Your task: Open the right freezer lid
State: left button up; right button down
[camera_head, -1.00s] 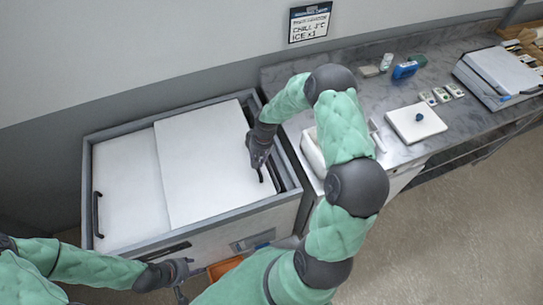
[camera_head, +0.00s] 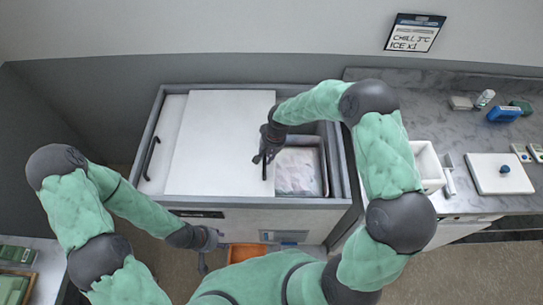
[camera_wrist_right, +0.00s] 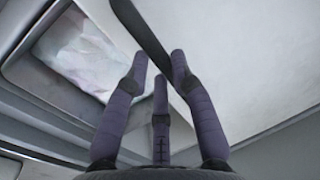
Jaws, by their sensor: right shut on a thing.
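The chest freezer (camera_head: 340,165) stands ahead, with two white sliding lids. The right lid (camera_head: 225,140) lies slid to the left over most of the left lid (camera_head: 170,125), so the freezer's right part is open. A tray with pale, bag-like contents (camera_head: 295,170) shows inside; it also shows in the right wrist view (camera_wrist_right: 85,45). My right gripper (camera_head: 265,160) is shut on the right lid's dark handle (camera_wrist_right: 140,30) at that lid's right edge. My left gripper (camera_head: 205,250) hangs in front of the freezer, apart from the lids; its finger opening is unclear.
The left lid's black handle (camera_head: 149,158) is at the far left. A marble counter (camera_head: 450,150) to the right holds a white bin (camera_head: 428,165), a white board (camera_head: 500,175) and a blue item (camera_head: 503,114). An orange container (camera_head: 247,252) is low in front of the freezer.

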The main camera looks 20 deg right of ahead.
jog(key=c, duration=1)
grip_release()
jog(key=shift+c, duration=0.2)
jog(key=shift+r, duration=0.1)
notch_tip(320, 180, up, 12)
jog(key=d, duration=0.2)
jog(key=shift+s+f, duration=0.2)
jog(key=shift+s, duration=0.15)
jog(key=shift+d, duration=0.1)
